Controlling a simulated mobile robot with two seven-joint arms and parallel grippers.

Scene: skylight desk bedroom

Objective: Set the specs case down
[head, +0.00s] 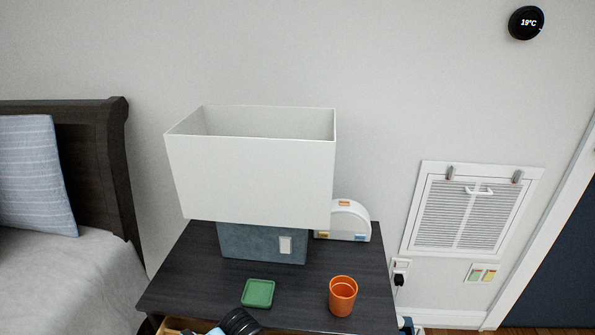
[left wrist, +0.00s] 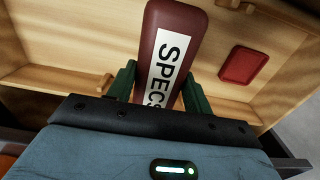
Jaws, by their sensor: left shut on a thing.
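The specs case (left wrist: 172,30) is dark red with a white label reading SPECS, and it shows in the left wrist view. My left gripper (left wrist: 160,74) is shut on it, with a green finger on each side. The case is over the inside of an open, pale wooden drawer (left wrist: 60,45); I cannot tell whether it touches the drawer floor. The head view shows only a strip of the drawer (head: 180,324) at the bottom edge, and the case does not show there. My right gripper is not in view.
A flat red item (left wrist: 244,65) lies in the drawer, right of the case. On the dark nightstand (head: 180,275) stand a big lamp (head: 250,170), a green coaster (head: 258,293), an orange cup (head: 342,296) and a white arched object (head: 345,221). A bed (head: 70,270) is at left.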

